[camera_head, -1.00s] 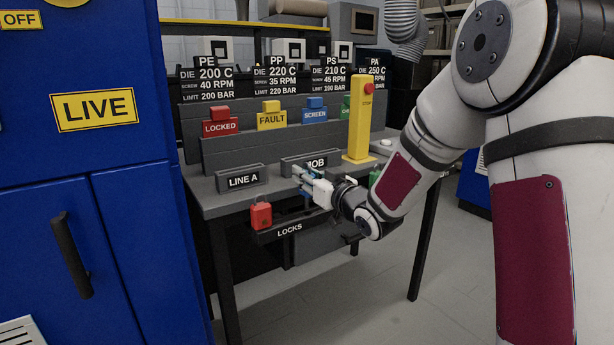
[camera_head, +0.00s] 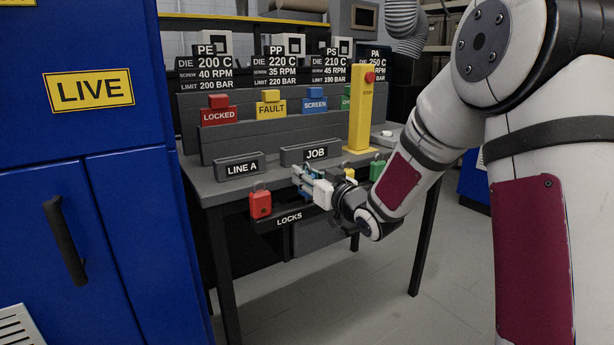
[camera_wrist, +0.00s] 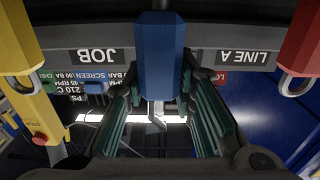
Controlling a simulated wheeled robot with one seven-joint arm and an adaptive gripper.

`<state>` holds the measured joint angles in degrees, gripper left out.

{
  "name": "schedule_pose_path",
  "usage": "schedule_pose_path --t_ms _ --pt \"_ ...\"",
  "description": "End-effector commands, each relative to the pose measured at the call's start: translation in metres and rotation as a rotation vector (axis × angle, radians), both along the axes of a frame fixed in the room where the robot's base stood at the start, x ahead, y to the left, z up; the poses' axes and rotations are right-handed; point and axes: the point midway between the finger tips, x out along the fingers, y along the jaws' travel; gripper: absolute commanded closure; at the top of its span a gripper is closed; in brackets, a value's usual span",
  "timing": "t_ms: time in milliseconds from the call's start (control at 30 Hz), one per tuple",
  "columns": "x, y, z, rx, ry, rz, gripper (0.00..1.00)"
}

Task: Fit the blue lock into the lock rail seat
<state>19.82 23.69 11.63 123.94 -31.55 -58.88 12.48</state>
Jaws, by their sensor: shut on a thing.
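The blue lock (camera_wrist: 160,55) is upright between the pads of my gripper (camera_wrist: 158,105) in the wrist view, which is upside down. The gripper is shut on it. In the camera_head view my gripper (camera_head: 309,181) is at the lock rail (camera_head: 289,218) labelled LOCKS, along the table's front edge, and largely hides the blue lock. The red lock (camera_head: 260,204) hangs at the rail's left end. It also shows at right in the wrist view (camera_wrist: 306,40). A yellow lock (camera_wrist: 18,40) is on the other side. The seat under the blue lock is hidden.
The LINE A sign (camera_head: 242,168) and JOB sign (camera_head: 316,153) stand just behind the rail. A green lock (camera_head: 376,170) is right of my gripper. A yellow stop post (camera_head: 361,110) stands on the table behind it. A blue cabinet (camera_head: 80,150) fills the left.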

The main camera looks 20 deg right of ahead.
Motion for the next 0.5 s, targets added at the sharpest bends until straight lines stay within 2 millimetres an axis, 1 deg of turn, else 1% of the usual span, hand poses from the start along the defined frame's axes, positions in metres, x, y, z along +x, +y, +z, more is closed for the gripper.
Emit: schedule_pose_path --t_ms 300,500 --pt "0.000 0.000 -0.011 0.000 -0.001 0.000 1.00" --pt "0.000 0.000 -0.014 0.000 -0.001 0.000 1.00"
